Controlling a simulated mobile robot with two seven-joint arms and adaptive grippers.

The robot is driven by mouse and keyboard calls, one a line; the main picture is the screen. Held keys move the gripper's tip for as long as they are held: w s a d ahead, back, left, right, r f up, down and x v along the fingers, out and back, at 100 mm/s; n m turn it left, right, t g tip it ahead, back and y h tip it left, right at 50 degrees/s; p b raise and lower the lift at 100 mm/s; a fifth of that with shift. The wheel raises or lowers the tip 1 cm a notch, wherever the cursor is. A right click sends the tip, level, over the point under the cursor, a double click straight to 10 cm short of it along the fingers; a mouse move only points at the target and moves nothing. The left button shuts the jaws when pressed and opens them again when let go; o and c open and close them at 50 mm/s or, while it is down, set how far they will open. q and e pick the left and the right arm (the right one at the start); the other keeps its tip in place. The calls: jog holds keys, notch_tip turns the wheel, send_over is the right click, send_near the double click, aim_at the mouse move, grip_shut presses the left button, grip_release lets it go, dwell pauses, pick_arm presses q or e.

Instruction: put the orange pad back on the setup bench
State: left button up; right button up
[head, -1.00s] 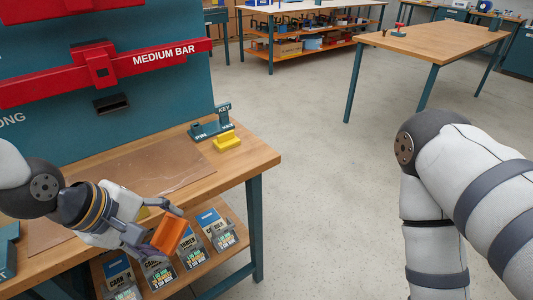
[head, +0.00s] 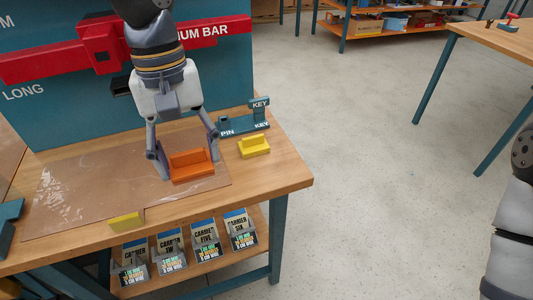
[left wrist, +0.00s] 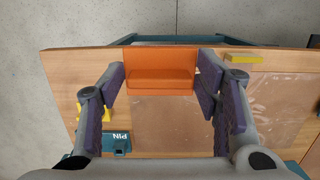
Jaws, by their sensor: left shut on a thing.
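The orange pad (head: 192,167) is an L-shaped block with a raised back. My left gripper (head: 188,158) is shut on it, one finger at each side, over the right part of the clear mat (head: 95,190) on the wooden bench (head: 285,178). The pad looks level and low; I cannot tell whether it touches the bench. In the left wrist view the orange pad (left wrist: 160,72) sits between the fingertips of my left gripper (left wrist: 160,80). My right gripper is out of view.
A yellow block (head: 254,147) stands right of the pad, before the teal PIN/KEY holder (head: 246,122). Another yellow block (head: 126,221) is at the mat's front edge. The teal board with the red bar (head: 60,65) rises behind. Labelled carriers (head: 204,236) sit on the shelf below.

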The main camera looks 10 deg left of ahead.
pick_arm(q)
jog(key=shift+w+d, duration=0.3)
jog(key=shift+w, duration=0.25)
jog(key=shift+w+d, duration=0.25)
jog(key=shift+w, duration=0.25)
jog(key=w+d+f+b, duration=0.1)
jog(key=w+d+f, duration=0.1)
jog(key=w+f, duration=0.1)
jog(key=w+d+f+b, duration=0.1)
jog(key=w+d+f, duration=0.1)
jog(key=w+f, duration=0.1)
jog(key=w+d+f+b, duration=0.1)
jog(key=w+d+f, duration=0.1)
jog(key=w+f, duration=0.1)
jog(key=shift+d, duration=0.35)
jog(key=f, duration=0.3)
jog(key=shift+w+d+f, duration=0.1)
jog(key=shift+w, duration=0.1)
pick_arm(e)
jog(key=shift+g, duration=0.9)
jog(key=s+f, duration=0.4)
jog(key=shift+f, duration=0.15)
pick_arm(q)
jog(key=o, duration=1)
jog(key=shift+o, duration=0.2)
